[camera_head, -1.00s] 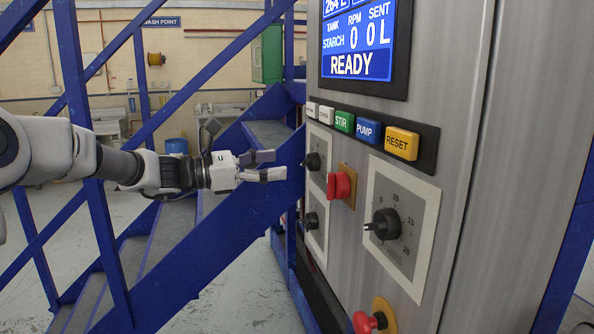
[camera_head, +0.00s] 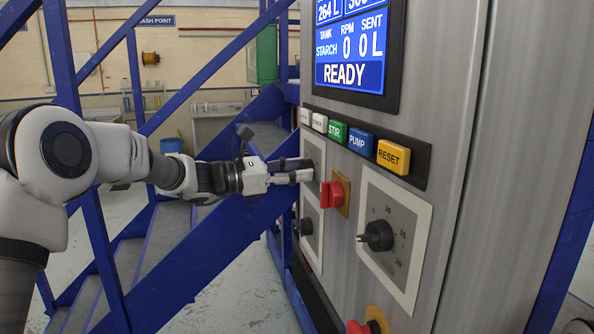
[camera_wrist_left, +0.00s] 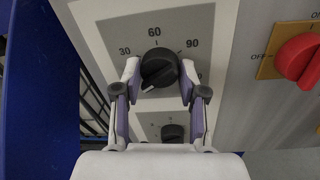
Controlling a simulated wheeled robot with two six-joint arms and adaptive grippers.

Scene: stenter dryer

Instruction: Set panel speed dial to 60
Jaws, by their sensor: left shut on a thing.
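The speed dial (camera_wrist_left: 158,68) is a black round knob on a grey plate with marks 30, 60 and 90 in the left wrist view. The 60 stands straight above the knob, and a white pointer line on the knob points to the lower left, away from 60. My left gripper (camera_head: 306,170) reaches the upper left dial plate (camera_head: 318,152) of the panel from the left. In the left wrist view its two fingers are on either side of the knob and shut on it. In the head view the fingers hide the knob.
A red switch (camera_head: 331,194) on a yellow plate sits just right of the dial. A second small black knob (camera_wrist_left: 172,131) is below it. A larger dial (camera_head: 377,236), a button row (camera_head: 360,142) and a lit READY screen (camera_head: 350,72) are nearby. Blue stair rails (camera_head: 225,225) stand left.

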